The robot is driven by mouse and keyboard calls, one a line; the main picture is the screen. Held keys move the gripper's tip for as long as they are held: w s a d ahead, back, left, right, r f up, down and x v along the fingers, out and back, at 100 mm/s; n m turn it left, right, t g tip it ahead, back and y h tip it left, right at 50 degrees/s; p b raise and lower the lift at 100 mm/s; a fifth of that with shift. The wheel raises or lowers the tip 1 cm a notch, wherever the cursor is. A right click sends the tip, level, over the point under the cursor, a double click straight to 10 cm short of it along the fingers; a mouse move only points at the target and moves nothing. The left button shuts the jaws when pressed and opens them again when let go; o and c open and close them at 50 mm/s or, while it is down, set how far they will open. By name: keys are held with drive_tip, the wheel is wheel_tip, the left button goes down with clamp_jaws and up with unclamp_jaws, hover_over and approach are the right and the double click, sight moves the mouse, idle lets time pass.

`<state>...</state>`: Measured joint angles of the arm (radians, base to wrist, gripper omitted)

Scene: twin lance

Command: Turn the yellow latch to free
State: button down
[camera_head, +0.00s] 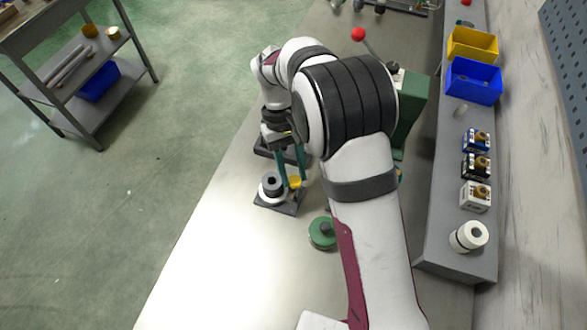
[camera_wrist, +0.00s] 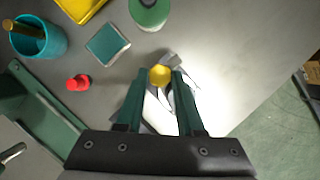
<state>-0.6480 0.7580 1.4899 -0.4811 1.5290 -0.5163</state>
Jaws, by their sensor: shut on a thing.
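The yellow latch (camera_head: 296,182) sits on a small dark base plate (camera_head: 287,208), at the right of a black and white round part (camera_head: 271,186). My gripper (camera_head: 291,184) points down at it with its teal fingers. In the wrist view the yellow latch (camera_wrist: 160,76) shows as a rounded yellow top between the two fingertips (camera_wrist: 160,78), and my gripper is shut on it. The lower part of the latch and its exact turn are hidden. A pale plate and grey shape lie under the fingers in the wrist view.
A green round part (camera_head: 322,233) stands on the bench near the base plate. A red knob (camera_wrist: 77,83), a teal square (camera_wrist: 108,44) and a teal cup (camera_wrist: 38,37) show in the wrist view. A grey shelf (camera_head: 433,239) runs along the right. The bench's front left is clear.

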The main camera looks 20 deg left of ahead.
drive_tip(key=shift+n, duration=0.4)
drive_tip(key=c, duration=0.5)
unclamp_jaws()
drive_tip(key=shift+c, duration=0.2)
drive_tip(key=v, duration=1.5)
drive_tip(key=shift+a+r, duration=0.3)
drive_tip(key=shift+r, duration=0.05)
